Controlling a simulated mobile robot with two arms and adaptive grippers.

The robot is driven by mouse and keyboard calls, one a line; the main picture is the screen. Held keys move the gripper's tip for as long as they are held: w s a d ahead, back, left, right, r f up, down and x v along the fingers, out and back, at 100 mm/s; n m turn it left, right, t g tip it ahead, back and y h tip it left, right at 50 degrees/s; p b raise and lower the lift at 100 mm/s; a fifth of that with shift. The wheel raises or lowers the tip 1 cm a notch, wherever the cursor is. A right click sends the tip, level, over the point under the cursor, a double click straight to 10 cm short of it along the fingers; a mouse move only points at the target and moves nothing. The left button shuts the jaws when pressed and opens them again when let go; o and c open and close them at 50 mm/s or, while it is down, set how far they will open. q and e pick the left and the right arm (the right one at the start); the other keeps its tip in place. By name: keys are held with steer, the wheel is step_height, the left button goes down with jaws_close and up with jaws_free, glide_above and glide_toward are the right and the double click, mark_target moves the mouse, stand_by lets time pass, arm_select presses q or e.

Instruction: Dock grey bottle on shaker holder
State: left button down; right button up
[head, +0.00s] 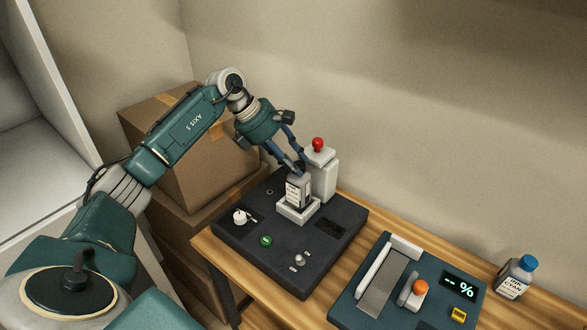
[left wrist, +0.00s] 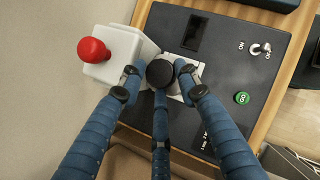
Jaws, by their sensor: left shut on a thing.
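The grey bottle (head: 298,190) with a dark label stands upright at the white shaker holder (head: 298,211) on the dark machine. I cannot tell whether its base is fully seated. My left gripper (head: 301,168) reaches down from above and is shut on the top of the bottle. In the left wrist view the bottle's black cap (left wrist: 160,73) sits between the fingers of the left gripper (left wrist: 160,80), over the light holder (left wrist: 182,92). The fingers hide most of the bottle there. My right gripper is not in view.
A white post with a red button (head: 318,145) stands right behind the holder. The dark machine base (head: 245,255) carries a green button and switches. Cardboard boxes (head: 190,165) stand left.

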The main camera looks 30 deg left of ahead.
mark_target(299, 184)
arm_select(q)
step_height(299, 184, down, 2)
steer(key=shift+f+p, duration=0.15)
steer(key=shift+p, duration=0.15)
steer(key=shift+f, duration=0.3)
steer(key=c, duration=1.5)
jaws_free()
steer(key=shift+c, duration=0.2)
steer(key=shift+s, duration=0.1)
